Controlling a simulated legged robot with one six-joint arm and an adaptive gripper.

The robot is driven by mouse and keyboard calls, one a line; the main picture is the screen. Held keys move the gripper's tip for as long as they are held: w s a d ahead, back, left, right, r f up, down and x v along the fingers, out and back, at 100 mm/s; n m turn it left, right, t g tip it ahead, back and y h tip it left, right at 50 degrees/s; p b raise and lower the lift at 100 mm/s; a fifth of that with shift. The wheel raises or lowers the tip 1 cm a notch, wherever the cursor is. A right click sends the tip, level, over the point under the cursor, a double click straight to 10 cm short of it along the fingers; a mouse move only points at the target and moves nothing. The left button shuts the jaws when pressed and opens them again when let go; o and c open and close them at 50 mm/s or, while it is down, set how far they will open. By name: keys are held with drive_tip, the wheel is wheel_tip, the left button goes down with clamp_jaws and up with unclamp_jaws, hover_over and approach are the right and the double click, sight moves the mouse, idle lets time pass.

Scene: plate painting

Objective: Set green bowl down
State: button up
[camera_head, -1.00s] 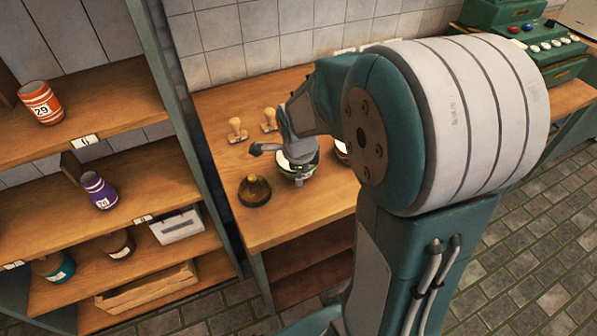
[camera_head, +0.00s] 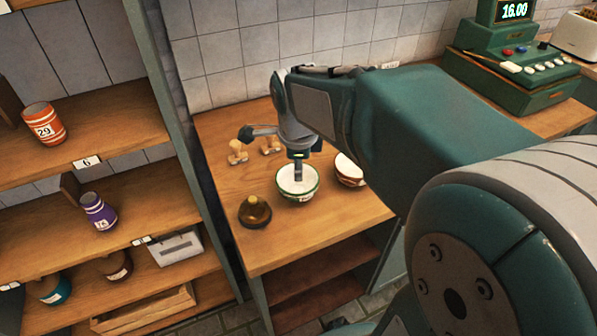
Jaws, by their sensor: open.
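The green bowl (camera_head: 297,190), white inside with a green rim, rests upright on the wooden counter (camera_head: 275,248). My gripper (camera_head: 298,178) is open, with a fingertip showing just above or inside the bowl's back rim. I cannot tell whether it touches the bowl. The other finger is hidden or not distinct.
A brown and white bowl (camera_head: 349,170) stands just right of the green bowl. A dark bell-like object (camera_head: 255,211) with a golden top stands to the left. Wooden stamps (camera_head: 237,152) stand behind. A shelf (camera_head: 110,190) with vases is at left, a green register (camera_head: 515,70) at back right.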

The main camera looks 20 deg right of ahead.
drive_tip(key=s+a+r+n+t, duration=0.1)
drive_tip(key=s+a+n, duration=0.2)
drive_tip(key=s+n, duration=0.4)
drive_tip(key=s+a+r+n+t+y, duration=0.1)
drive_tip(key=s+n, duration=0.5)
drive_tip(key=n, duration=0.9)
drive_tip(key=shift+s+a+r+n+t, duration=0.4)
drive_tip(key=shift+a+r+t, duration=0.15)
drive_tip(key=shift+a+t, duration=0.3)
